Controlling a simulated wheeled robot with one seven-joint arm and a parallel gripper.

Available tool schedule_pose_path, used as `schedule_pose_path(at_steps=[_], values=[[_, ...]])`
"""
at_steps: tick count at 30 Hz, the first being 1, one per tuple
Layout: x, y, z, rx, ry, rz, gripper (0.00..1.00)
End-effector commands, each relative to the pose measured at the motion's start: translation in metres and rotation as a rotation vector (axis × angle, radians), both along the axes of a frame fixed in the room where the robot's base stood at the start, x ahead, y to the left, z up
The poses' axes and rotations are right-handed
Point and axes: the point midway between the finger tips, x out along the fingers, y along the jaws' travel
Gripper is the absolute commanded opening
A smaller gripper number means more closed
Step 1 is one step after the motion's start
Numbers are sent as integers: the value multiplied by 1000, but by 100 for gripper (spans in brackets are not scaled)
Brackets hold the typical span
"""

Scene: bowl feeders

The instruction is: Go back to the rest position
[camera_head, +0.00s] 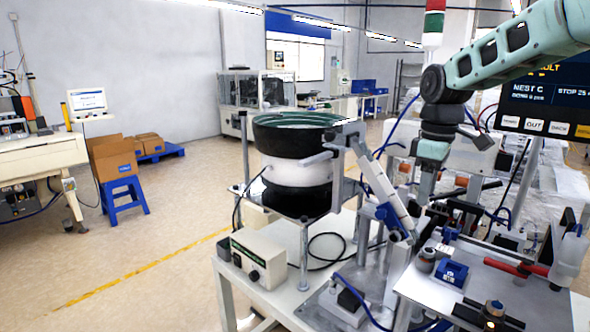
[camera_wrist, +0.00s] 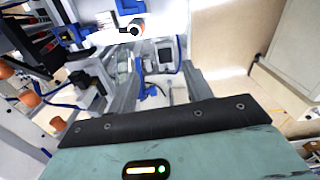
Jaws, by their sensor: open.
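My gripper (camera_head: 424,192) hangs down from my pale green arm at the right of the head view, above the metal workstation. In the wrist view the two grey fingers of my gripper (camera_wrist: 163,82) stand apart, with nothing held between them. Below them the wrist view shows the bench top with small blue and grey parts, seen small. In the head view the fingertips are partly hidden among the fixtures behind and around them.
A bowl feeder (camera_head: 297,155) stands left of my gripper, its inclined track (camera_head: 385,190) reaching toward the workstation. A controller box (camera_head: 259,258) sits on the white table. A blue fixture (camera_head: 452,272) and a monitor (camera_head: 545,100) are at right. Open floor lies left.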

Motion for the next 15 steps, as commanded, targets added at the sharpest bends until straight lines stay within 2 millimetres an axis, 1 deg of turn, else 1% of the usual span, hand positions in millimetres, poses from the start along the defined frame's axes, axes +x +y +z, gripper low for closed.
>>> schedule_pose_path(at_steps=[1, 2, 3, 5, 6, 8, 9, 11, 12, 14, 15], values=[[-17, 27, -6, 8, 1, 8, 50], [-28, 43, -11, 12, 3, 5, 50], [-44, 63, -16, 19, 2, -1, 50], [-70, 90, -25, 27, 5, -12, 50], [-89, 107, -32, 32, 7, -21, 50], [-119, 129, -42, 39, 8, -34, 50], [-140, 142, -49, 42, 10, -45, 50], [-173, 157, -60, 44, 14, -64, 50], [-196, 165, -68, 45, 16, -75, 50], [-229, 172, -80, 46, 16, -94, 50], [-249, 175, -87, 45, 17, -110, 50]])
